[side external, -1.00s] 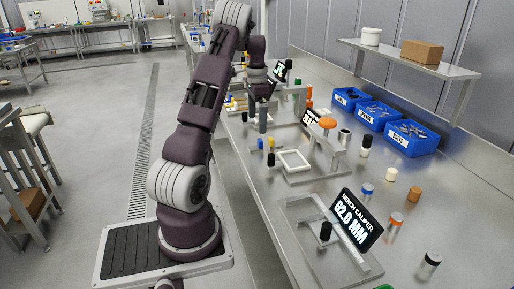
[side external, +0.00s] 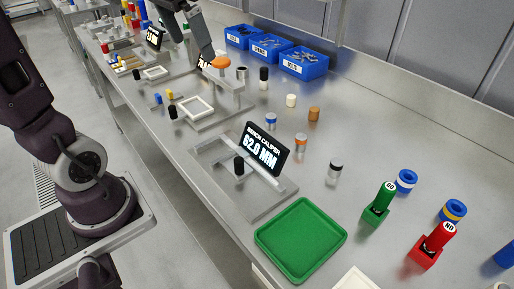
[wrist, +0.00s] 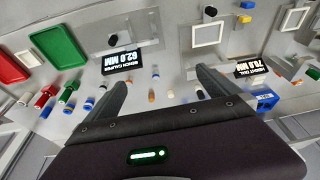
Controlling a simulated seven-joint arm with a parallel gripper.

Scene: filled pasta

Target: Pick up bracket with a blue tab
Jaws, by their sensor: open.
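I cannot pick out a bracket with a blue tab for certain. A small blue piece (side external: 158,98) stands on the bench beside a yellow piece (side external: 170,94) and a black cylinder (side external: 172,112), left of a white square frame (side external: 197,106). The blue piece also shows at the top of the wrist view (wrist: 249,5); its shape is too small to tell. My gripper (side external: 194,46) is above the far part of the bench, near an orange disc (side external: 220,62). In the wrist view my gripper (wrist: 162,78) has its fingers wide apart with nothing held between them.
Blue labelled bins (side external: 303,62) line the wall side. A display reading 62.0 MM (side external: 266,149) stands mid-bench, with several small cylinders right of it. A green tray (side external: 300,240), a green gauge (side external: 380,204) and a red gauge (side external: 433,246) are at the near end.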

